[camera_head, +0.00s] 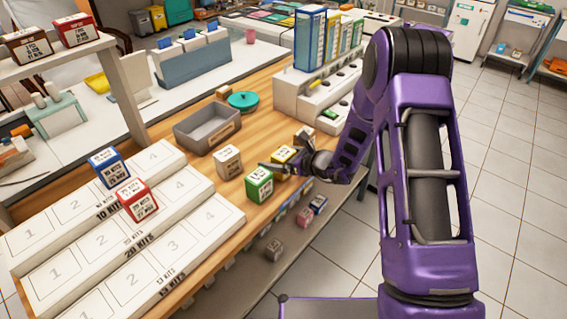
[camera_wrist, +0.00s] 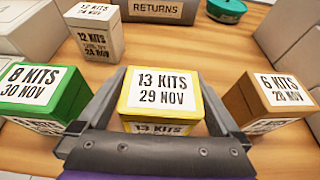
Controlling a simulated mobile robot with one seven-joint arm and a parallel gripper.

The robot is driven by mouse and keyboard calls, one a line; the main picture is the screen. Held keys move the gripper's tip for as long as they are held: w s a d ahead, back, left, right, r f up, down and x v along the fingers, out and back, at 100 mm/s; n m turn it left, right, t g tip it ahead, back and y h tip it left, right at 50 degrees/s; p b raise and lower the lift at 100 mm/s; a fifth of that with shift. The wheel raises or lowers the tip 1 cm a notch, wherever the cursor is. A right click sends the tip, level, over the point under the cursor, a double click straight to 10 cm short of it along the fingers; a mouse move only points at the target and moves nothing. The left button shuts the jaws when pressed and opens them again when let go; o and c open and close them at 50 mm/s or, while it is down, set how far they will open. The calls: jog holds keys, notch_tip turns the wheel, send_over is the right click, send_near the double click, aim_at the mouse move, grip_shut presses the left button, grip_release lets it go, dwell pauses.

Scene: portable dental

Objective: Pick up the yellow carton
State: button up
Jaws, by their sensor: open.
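The yellow carton (camera_wrist: 162,97), labelled "13 KITS 29 NOV", stands on the wooden bench between the open fingers of my gripper (camera_wrist: 160,115) in the wrist view. Its lower front is hidden by the gripper body. In the head view the yellow carton (camera_head: 283,156) shows just left of my gripper (camera_head: 285,168), partly covered by it. I cannot tell whether the fingers touch the carton's sides.
A green carton (camera_wrist: 45,95) stands close on the left and a brown carton (camera_wrist: 265,100) close on the right. A white carton (camera_head: 228,161) and a grey returns tray (camera_head: 205,128) stand behind. A numbered white rack (camera_head: 110,235) holds blue and red cartons.

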jog(key=shift+w, duration=0.1)
jog(key=shift+c, duration=0.2)
jog(key=c, duration=1.2)
jog(key=shift+c, duration=0.2)
